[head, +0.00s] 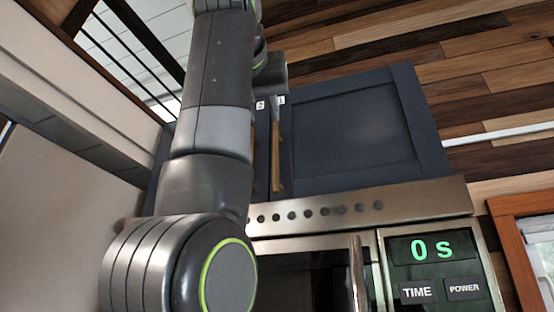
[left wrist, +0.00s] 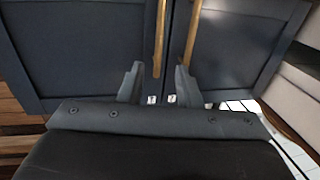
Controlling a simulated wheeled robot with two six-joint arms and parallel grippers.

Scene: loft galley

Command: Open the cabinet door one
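A dark blue cabinet with two doors hangs above the microwave. The right door (head: 355,135) shows well in the head view; my left arm covers most of the left door. Each door has an upright wooden handle near the middle seam, the right one (head: 277,160) and the left one (head: 262,165). One handle (left wrist: 160,40) ends between the fingers; the other (left wrist: 192,35) passes by the right finger. Contact cannot be told.
A steel microwave (head: 425,205) with a green display stands directly below the cabinet. A pale wall and ledge (head: 60,170) lie close on the left. A wood-plank wall (head: 490,70) is on the right. Space before the right door looks clear.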

